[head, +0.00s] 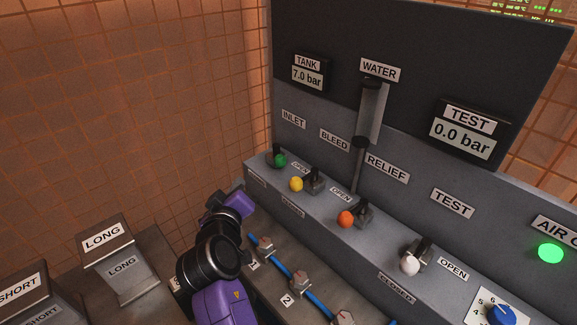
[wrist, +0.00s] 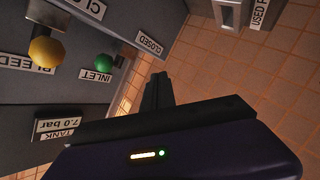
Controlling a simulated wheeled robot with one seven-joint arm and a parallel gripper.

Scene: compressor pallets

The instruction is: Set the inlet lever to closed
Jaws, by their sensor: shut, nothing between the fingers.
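The inlet lever has a green ball knob (head: 280,160) and stands at the far left end of the panel's ledge, below the INLET label (head: 293,119). Its knob leans to the right, on the side of its OPEN label (head: 300,167). The green knob (wrist: 104,61) also shows in the wrist view, beside the INLET label, with a CLOSED label (wrist: 150,44) further right. My gripper (wrist: 157,90) is shut and empty, apart from the knob and to its right in the wrist view. In the head view my arm reaches below and left of the lever; the fingertips are hidden there.
Yellow (head: 296,184), orange (head: 346,219) and white (head: 409,265) knobbed levers stand along the same ledge. Blue hose with fittings (head: 300,283) runs below it. A LONG bin (head: 121,262) stands at the lower left. Open air lies left of the panel before the tiled wall.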

